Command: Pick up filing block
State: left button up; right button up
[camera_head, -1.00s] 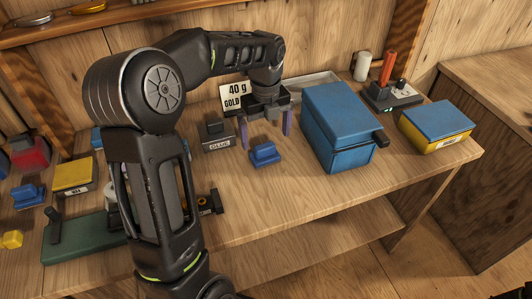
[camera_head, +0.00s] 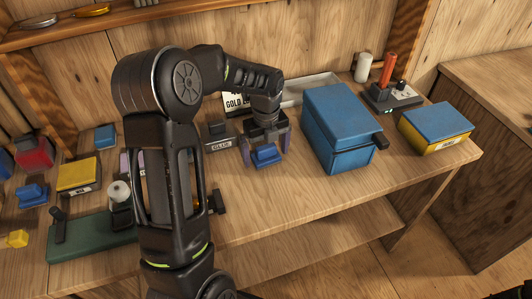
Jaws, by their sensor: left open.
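A small blue block with a raised top, apparently the filing block (camera_head: 265,157), sits on the wooden bench left of the large blue box. My left gripper (camera_head: 268,145) points down over it. Its two purple-grey fingers are open, one on each side of the block. I cannot tell whether they touch it. The gripper body hides part of the block's top and back.
The large blue box (camera_head: 335,128) stands close right of the gripper. A grey block labelled GLUE (camera_head: 219,140) stands close left, and a GOLD card (camera_head: 237,104) behind. A yellow-and-blue box (camera_head: 437,127) is farther right. Bench space in front is clear.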

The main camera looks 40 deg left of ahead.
pick_arm(q)
jog(key=shift+c, duration=0.6)
jog(key=c, duration=1.5)
